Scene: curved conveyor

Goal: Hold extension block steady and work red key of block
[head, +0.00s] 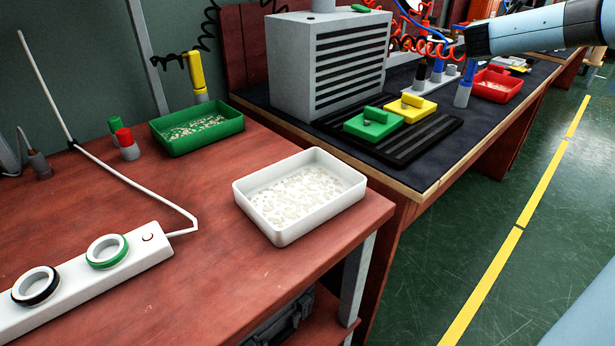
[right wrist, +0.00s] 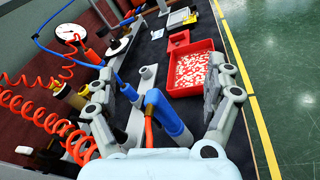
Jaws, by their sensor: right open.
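The extension block (head: 95,280) is a long white strip on the red-brown table at the lower left in the head view. Its left end is cut off by the picture edge. It has a black-ringed socket (head: 36,286), a green-ringed socket (head: 106,251) and a small round key (head: 148,237) with a reddish rim at its right end. My right gripper (right wrist: 170,92) is open in the right wrist view, above the dark bench, far from the block. A blue-handled tool (right wrist: 166,117) shows between its fingers; I see no grip on it. My left gripper is out of view.
A white cable (head: 140,185) runs from the block's right end. A white tray (head: 300,225) and a green tray (head: 200,142) stand on the table. A red tray (right wrist: 190,88) lies beyond my right gripper. Coiled red hoses (right wrist: 45,115) hang at left.

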